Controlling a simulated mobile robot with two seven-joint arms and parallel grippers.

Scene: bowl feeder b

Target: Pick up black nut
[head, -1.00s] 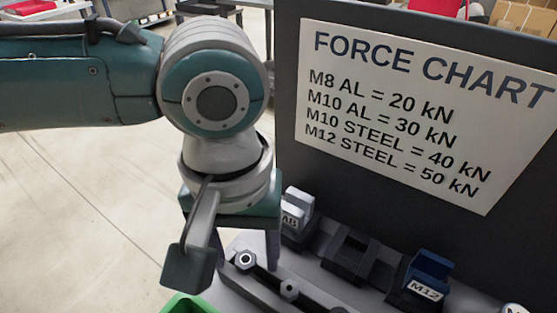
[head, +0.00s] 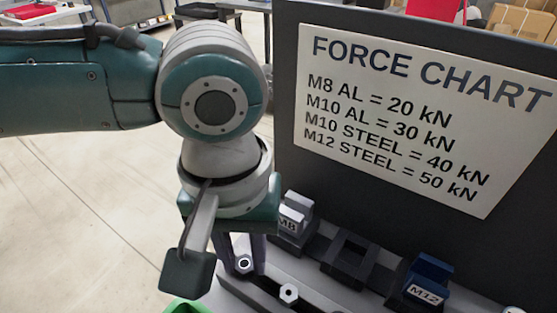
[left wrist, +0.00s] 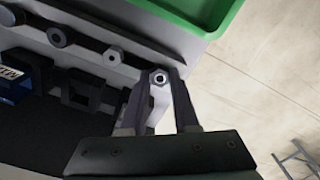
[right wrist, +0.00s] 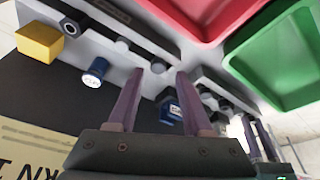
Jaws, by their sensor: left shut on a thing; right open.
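My left gripper (head: 241,266) points down at the left end of a dark rail, shut on a hex nut (head: 244,264). In the left wrist view the nut (left wrist: 158,78) sits between the fingertips of my left gripper (left wrist: 159,76); it looks dark grey with a pale ring round its hole. I cannot tell whether it is clear of the rail. Another grey hex nut (head: 289,293) lies on the rail to the right, also seen in the left wrist view (left wrist: 112,56). My right gripper (right wrist: 159,72) is open, with nothing held between its fingers.
Behind the rail (left wrist: 85,42) stand a grey M8 block (head: 294,222), a dark open block (head: 353,262) and a blue M12 block (head: 430,272). The force chart board (head: 415,120) rises behind them. A green bin (right wrist: 285,60) and a red bin (right wrist: 205,15) are near.

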